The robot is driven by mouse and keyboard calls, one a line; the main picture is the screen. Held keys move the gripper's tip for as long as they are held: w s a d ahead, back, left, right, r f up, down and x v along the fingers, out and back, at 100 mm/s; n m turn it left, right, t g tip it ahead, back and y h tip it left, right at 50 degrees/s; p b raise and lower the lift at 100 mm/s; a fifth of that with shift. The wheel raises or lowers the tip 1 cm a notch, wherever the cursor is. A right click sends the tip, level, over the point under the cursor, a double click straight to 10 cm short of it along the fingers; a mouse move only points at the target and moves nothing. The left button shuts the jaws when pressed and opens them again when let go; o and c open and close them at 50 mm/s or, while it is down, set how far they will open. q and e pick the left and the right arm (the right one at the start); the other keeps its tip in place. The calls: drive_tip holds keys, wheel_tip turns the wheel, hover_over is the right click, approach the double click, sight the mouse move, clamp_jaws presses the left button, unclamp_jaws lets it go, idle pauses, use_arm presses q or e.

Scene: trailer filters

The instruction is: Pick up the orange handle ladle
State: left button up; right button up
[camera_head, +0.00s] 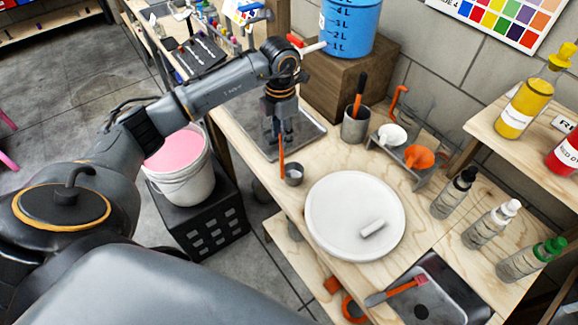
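The ladle has a thin upright orange handle (281,154) and a small grey metal cup (294,176) at its lower end, near the left edge of the wooden table. My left gripper (280,138) points down over the metal tray, with its dark fingers at the top of the orange handle. The handle's upper end is hidden at the fingers. I cannot tell whether they are closed on it or only around or in front of it. My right gripper is not in view.
A white round plate (330,222) stands right of the ladle. A metal cup (354,127) with an orange-handled tool, a rack (399,177), and bottles (489,226) stand farther right. A bucket of pink liquid (185,185) stands left of the table.

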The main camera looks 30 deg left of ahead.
use_arm(q)
wheel_tip(320, 180, down, 4)
drive_tip(key=shift+w+f+p, duration=0.1)
drive_tip(key=shift+f+p, duration=0.15)
drive_tip(key=shift+p, duration=0.7)
drive_tip(key=shift+c, duration=0.2)
clamp_jaws()
drive_tip(key=shift+r, duration=0.1)
